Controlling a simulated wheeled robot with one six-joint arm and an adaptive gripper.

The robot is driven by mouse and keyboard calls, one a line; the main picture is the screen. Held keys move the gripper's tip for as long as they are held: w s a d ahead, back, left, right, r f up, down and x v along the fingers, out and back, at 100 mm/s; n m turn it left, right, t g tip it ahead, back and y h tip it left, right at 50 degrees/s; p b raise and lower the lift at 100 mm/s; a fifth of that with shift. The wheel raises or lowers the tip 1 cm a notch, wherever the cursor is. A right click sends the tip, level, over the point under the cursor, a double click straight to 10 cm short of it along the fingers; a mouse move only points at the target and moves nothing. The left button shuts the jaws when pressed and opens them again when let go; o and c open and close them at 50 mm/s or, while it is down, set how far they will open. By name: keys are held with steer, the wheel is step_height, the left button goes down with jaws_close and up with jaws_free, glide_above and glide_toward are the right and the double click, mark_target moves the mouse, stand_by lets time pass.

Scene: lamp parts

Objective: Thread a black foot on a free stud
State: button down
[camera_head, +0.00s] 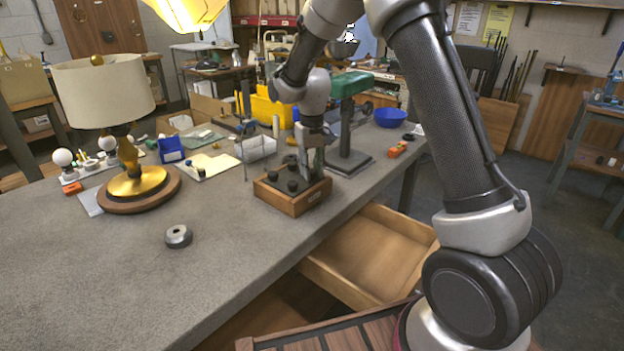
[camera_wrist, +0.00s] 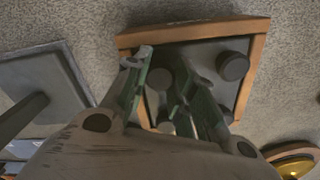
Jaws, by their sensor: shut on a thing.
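A wooden-framed base (camera_head: 291,203) with a dark top panel sits on the grey bench, and it also fills the middle of the wrist view (camera_wrist: 258,48). Black round feet stand on its panel; one (camera_wrist: 233,66) is clear of the fingers to the right, and another (camera_head: 272,175) shows at the left corner in the head view. My gripper (camera_head: 312,171) points down over the panel's far right part. In the wrist view its green-padded fingers (camera_wrist: 162,80) are closed around a dark round foot (camera_wrist: 159,78). The stud under this foot is hidden, so whether they are engaged cannot be told.
A lamp with a cream shade (camera_head: 104,92) stands on the bench at left. A grey round part (camera_head: 178,236) lies in front on otherwise clear bench. An open wooden drawer (camera_head: 375,245) juts out below the bench edge.

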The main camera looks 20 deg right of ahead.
steer(key=shift+s+f, duration=0.25)
steer(key=shift+f, duration=0.1)
steer(key=m, duration=0.6)
steer(key=shift+m, duration=0.5)
steer(key=m, duration=0.6)
steer(key=shift+f, duration=0.1)
steer(key=shift+m, duration=0.4)
steer(key=m, duration=0.6)
steer(key=shift+m, duration=0.4)
